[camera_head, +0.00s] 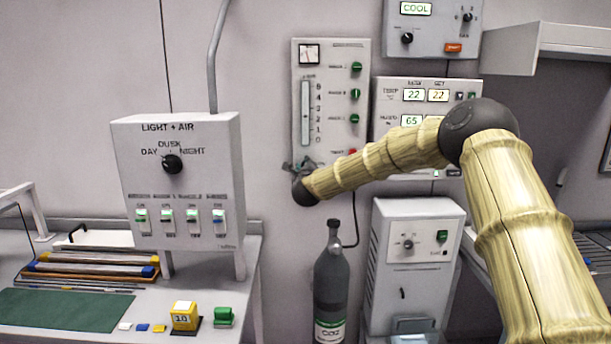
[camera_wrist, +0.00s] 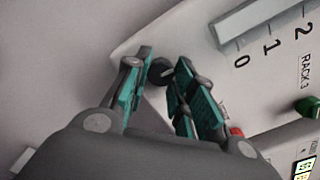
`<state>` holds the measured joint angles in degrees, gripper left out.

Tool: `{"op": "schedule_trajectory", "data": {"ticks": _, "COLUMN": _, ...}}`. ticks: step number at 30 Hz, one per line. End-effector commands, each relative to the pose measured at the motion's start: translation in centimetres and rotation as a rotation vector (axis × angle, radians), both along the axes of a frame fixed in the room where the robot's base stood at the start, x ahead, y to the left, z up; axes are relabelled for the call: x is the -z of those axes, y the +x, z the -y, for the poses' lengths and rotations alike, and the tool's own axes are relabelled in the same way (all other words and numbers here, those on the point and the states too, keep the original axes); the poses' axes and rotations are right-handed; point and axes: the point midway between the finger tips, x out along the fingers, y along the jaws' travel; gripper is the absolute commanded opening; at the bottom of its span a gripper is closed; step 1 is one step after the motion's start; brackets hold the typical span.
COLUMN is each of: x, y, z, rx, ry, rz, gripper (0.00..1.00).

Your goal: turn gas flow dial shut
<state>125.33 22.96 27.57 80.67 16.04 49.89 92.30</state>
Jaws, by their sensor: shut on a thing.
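The gas panel (camera_head: 337,58) is a pale wall plate with a vertical flow scale (camera_head: 305,112) and green rack knobs down its right side. My gripper (camera_head: 304,163) is at the panel's lower left, below the scale, and hides the dial there in the head view. In the wrist view my gripper's teal-padded fingers (camera_wrist: 164,64) are shut on a small dark round dial (camera_wrist: 160,71). The dial sits near the panel's edge, below the 0 end of the scale. Its pointer is not readable.
A green rack knob (camera_wrist: 309,106) and a red button (camera_head: 352,152) are close to the right of my gripper. A gas bottle (camera_head: 331,285) stands below. The light and air box (camera_head: 205,134) is to the left, with clear wall between.

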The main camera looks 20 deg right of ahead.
Motion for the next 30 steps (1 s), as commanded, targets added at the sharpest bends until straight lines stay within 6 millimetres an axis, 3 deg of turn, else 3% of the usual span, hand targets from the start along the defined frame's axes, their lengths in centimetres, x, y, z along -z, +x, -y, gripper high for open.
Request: {"op": "schedule_trajectory", "data": {"ticks": 30, "x": -0.25, "y": 0.00, "z": -0.07, "rx": 0.000, "ry": -0.931, "rz": -0.266, "gripper": 0.01}}
